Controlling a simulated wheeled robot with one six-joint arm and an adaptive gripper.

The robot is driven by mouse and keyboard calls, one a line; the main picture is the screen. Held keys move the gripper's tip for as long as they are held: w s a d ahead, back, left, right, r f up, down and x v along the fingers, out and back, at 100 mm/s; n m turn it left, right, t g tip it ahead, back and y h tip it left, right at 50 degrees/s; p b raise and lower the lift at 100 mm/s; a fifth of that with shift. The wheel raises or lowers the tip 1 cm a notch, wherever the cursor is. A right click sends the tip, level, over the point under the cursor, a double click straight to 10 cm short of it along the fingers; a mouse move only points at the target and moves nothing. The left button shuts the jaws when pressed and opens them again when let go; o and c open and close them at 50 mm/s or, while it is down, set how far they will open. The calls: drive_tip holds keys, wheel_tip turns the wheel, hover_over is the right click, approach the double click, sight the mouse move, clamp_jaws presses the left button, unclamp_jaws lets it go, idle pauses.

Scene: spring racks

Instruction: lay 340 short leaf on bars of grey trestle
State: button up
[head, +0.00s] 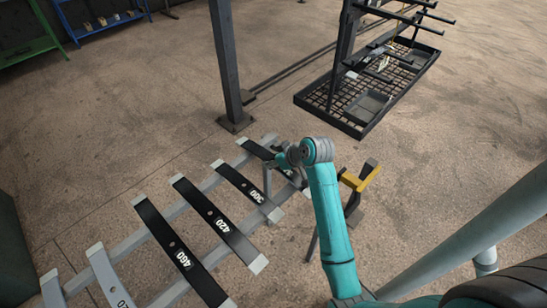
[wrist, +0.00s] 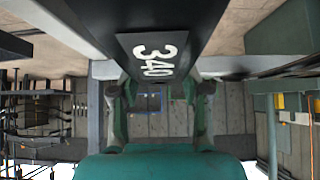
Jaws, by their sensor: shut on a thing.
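The 340 short leaf is a dark strip with a white "340" label (wrist: 157,58) in the wrist view. My gripper (wrist: 160,92) is shut on it, with a finger on either side. In the head view my gripper (head: 284,160) holds the dark leaf (head: 257,150) over the right end of the grey trestle (head: 176,210). The leaf lies across the direction of the bars, roughly in line with the other leaves. My gripper and arm hide part of it. I cannot tell whether it touches the bars.
A dark post (head: 228,70) stands behind. A yellow-topped stand (head: 360,178) is right. A black rack (head: 345,115) stands farther back.

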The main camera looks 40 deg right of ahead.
idle(0.3)
drive_tip(key=o, duration=1.4)
drive_tip(key=shift+f, duration=0.15)
drive_tip(key=shift+s, duration=0.1)
drive_tip(key=v, duration=1.2)
